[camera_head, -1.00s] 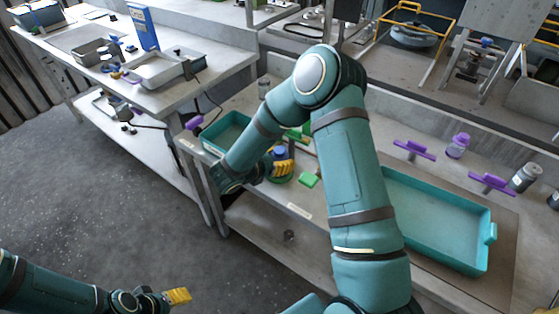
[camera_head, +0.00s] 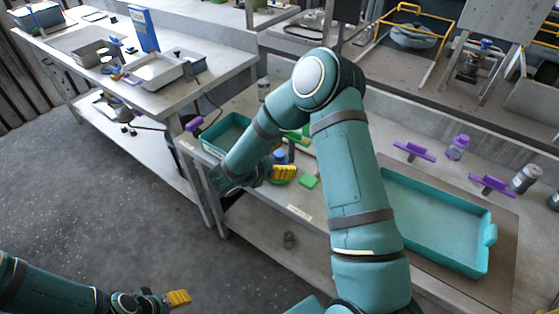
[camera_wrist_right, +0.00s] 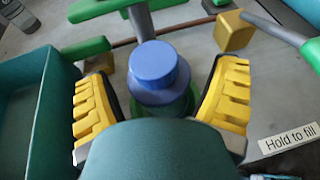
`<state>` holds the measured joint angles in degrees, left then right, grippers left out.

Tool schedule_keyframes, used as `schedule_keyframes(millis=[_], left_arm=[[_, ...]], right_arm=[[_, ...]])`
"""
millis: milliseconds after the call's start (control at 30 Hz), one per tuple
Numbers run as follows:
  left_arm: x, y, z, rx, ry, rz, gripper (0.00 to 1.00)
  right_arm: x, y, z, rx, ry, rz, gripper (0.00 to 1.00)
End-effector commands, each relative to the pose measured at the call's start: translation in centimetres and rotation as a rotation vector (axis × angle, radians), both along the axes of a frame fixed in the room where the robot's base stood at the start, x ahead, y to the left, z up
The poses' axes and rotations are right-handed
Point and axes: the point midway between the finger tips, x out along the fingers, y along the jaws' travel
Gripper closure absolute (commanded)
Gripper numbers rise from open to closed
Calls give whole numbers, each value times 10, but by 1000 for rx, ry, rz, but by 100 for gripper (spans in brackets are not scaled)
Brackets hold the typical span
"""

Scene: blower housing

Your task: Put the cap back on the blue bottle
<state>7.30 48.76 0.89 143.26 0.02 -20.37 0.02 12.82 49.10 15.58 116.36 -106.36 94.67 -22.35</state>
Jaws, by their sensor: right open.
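A blue, stepped round piece (camera_wrist_right: 155,68), narrower at the top, stands over a green part (camera_wrist_right: 168,106) in the right wrist view. It looks like the upper part of the blue bottle; I cannot tell whether its top is a cap or the neck. It also shows as a small blue spot in the head view (camera_head: 280,156). My right gripper (camera_wrist_right: 167,78) is open, with one yellow finger on each side of the piece and gaps visible. In the head view my right gripper (camera_head: 284,173) is low over the bench. My left gripper (camera_head: 178,298) is far off at lower left.
A teal tray (camera_head: 228,136) is left of my right gripper, and a larger teal tray (camera_head: 487,252) lies right. A green block (camera_head: 309,181) is close by. A purple-capped bottle (camera_head: 457,147) and a grey bottle (camera_head: 525,178) stand at the right back.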

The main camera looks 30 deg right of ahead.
Motion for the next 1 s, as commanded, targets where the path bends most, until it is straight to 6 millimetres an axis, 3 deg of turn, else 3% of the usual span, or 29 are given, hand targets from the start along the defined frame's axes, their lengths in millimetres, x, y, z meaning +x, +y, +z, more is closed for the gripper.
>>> schedule_keyframes(millis=[300, 533, 700, 1000], left_arm=[[-2, 0, 8, -1, 4, 0, 42], [-3, 0, 12, -1, 6, -1, 42], [-3, 0, 13, -1, 7, -2, 42], [-3, 0, 13, -1, 7, -2, 42]], right_arm=[[-12, 59, 25, -1, -2, 9, 14], [-20, 94, 39, -1, 0, 7, 14], [-24, 105, 43, -1, 0, 4, 14], [-24, 107, 44, -1, 1, 3, 14]])
